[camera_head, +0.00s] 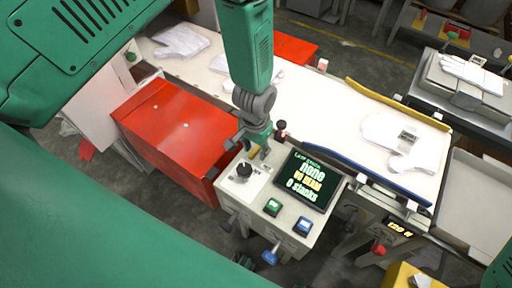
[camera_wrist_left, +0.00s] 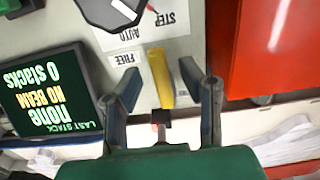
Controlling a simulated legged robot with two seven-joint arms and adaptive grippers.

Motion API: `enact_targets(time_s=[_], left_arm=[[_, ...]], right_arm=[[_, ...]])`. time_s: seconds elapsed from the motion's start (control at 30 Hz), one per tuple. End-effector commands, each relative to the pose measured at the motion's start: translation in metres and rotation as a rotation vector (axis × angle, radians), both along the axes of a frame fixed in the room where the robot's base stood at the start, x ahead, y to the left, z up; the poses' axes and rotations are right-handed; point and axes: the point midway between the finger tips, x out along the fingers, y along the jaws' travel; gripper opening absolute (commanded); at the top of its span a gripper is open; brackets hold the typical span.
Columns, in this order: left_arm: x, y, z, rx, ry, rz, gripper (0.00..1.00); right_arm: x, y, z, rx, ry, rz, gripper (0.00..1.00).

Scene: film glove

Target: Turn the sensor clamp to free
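A yellow lever (camera_wrist_left: 160,77), likely the sensor clamp, stands on the grey control box (camera_head: 228,192) beside a small FREE label (camera_wrist_left: 126,58) in the left wrist view. My left gripper (camera_head: 253,148) is low over the back of that box in the head view. Its two fingers (camera_wrist_left: 162,82) are apart, one on each side of the lever, with visible gaps. The lever is mostly hidden behind the gripper in the head view. My right gripper is not in view.
A black selector knob (camera_head: 243,170) with STEP and AUTO labels is close by. The screen (camera_head: 308,181) reads none, NO BEAM, 0 stacks. A green button (camera_head: 272,207) and a blue button (camera_head: 304,225) sit in front. A red cabinet (camera_head: 175,130) stands left; a white table (camera_head: 330,110) lies behind.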

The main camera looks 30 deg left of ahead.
Motion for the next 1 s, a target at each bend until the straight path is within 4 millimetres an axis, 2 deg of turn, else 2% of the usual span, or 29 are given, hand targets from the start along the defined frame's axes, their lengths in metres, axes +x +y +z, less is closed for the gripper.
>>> enact_targets(time_s=[0.17,0.5,0.7,1.0], left_arm=[[0.0,0.0,0.01,0.0,0.001,-0.001,0.34],[0.002,-0.001,0.079,0.001,-0.002,0.0,0.34],[0.002,-0.001,0.109,0.0,0.0,0.0,0.34],[0.002,-0.001,0.119,0.0,0.001,0.0,0.34]], right_arm=[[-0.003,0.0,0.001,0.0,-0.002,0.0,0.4],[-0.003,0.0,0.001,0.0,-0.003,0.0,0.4],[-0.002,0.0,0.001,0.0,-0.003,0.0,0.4],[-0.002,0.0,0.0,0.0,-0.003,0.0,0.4]])
